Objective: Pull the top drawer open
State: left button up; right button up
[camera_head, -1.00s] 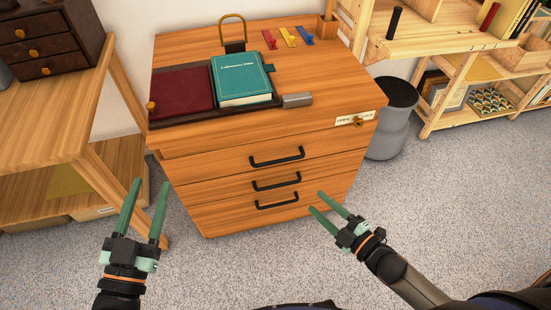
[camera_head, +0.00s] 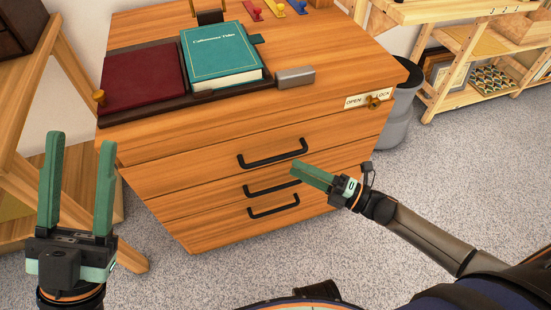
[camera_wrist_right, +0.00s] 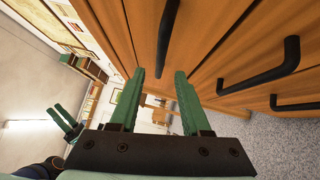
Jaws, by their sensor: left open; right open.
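The wooden drawer cabinet (camera_head: 200,220) stands ahead of me, with black bar handles down its front. The top drawer (camera_head: 200,176) is closed, and its handle (camera_head: 272,156) runs across the front. My right gripper (camera_head: 297,170) is open and empty, just below and in front of that handle's right end. In the right wrist view the top handle (camera_wrist_right: 168,35) shows beyond the open fingers (camera_wrist_right: 160,76), not between them. My left gripper (camera_head: 80,142) is open and empty, left of the cabinet. A brass lock knob (camera_head: 374,101) sits on an OPEN/LOCK plate (camera_head: 354,101).
A wooden side table (camera_head: 60,85) stands left, near my left gripper. A grey bin (camera_head: 397,115) and shelves (camera_head: 455,70) stand right. Carpet in front is clear.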

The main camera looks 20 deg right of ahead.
aim_at(276, 157)
jog(key=b+x, duration=0.1)
jog(key=x, duration=0.6)
grip_shut()
jog(key=shift+f, duration=0.1)
dwell(1.2)
